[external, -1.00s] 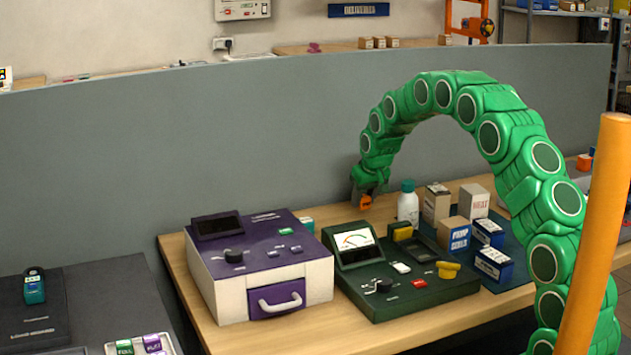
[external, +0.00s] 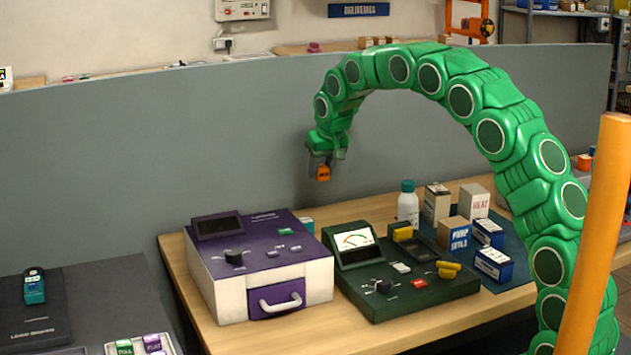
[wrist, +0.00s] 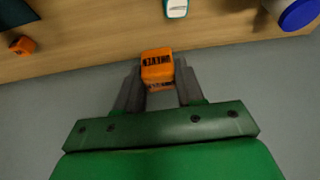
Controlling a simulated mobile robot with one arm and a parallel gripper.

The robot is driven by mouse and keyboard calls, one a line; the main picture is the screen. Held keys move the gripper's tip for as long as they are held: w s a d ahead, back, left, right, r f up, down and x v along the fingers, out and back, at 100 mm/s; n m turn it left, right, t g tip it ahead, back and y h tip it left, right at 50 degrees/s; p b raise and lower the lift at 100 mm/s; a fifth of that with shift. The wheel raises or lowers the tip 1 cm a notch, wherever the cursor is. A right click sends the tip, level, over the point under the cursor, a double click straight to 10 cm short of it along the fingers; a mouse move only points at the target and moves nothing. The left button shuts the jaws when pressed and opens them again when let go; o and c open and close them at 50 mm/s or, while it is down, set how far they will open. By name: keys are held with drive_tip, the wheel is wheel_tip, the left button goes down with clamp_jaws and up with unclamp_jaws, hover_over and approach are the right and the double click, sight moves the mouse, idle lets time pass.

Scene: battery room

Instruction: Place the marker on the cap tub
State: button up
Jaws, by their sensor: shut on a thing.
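My gripper (external: 320,172) is shut on an orange block with dark lettering, the marker (wrist: 157,67), which also shows in the external view (external: 323,174). It is held in the air above the back of the workbench, near the grey partition. In the wrist view a round blue and white tub (wrist: 300,14), which looks like the cap tub, is cut off at the top right corner. I cannot make out the tub in the external view, where the purple and white device may hide it.
The purple and white device (external: 262,275) and dark green meter console (external: 410,290) stand on the bench. A white bottle (external: 407,208) and several boxes stand to the right. Another orange block (wrist: 22,45) lies near the bench's back edge. The grey partition (external: 150,150) rises behind.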

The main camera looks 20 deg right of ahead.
drive_tip(key=s+a+r, duration=0.3)
drive_tip(key=s+a, duration=0.2)
drive_tip(key=a, duration=0.4)
drive_tip(key=s+a+r, duration=0.3)
drive_tip(key=s+a, duration=0.1)
drive_tip(key=a, duration=0.5)
drive_tip(key=w+a+f, duration=0.2)
drive_tip(key=w+f, duration=0.1)
drive_tip(key=w+a+f, duration=0.1)
drive_tip(key=w+f, duration=0.1)
drive_tip(key=w, duration=0.2)
drive_tip(key=w+a+f, duration=0.2)
drive_tip(key=w+f, duration=0.1)
drive_tip(key=w, duration=0.1)
drive_tip(key=shift+w+a+f, duration=0.15)
drive_tip(key=shift+a+f, duration=0.15)
drive_tip(key=shift+w+f, duration=0.15)
drive_tip(key=shift+f, duration=0.1)
drive_tip(key=shift+f, duration=0.1)
drive_tip(key=shift+w+a+f, duration=0.1)
drive_tip(key=shift+w+f, duration=0.15)
drive_tip(key=shift+f, duration=1.5)
drive_tip(key=shift+f, duration=0.15)
drive_tip(key=o, duration=1)
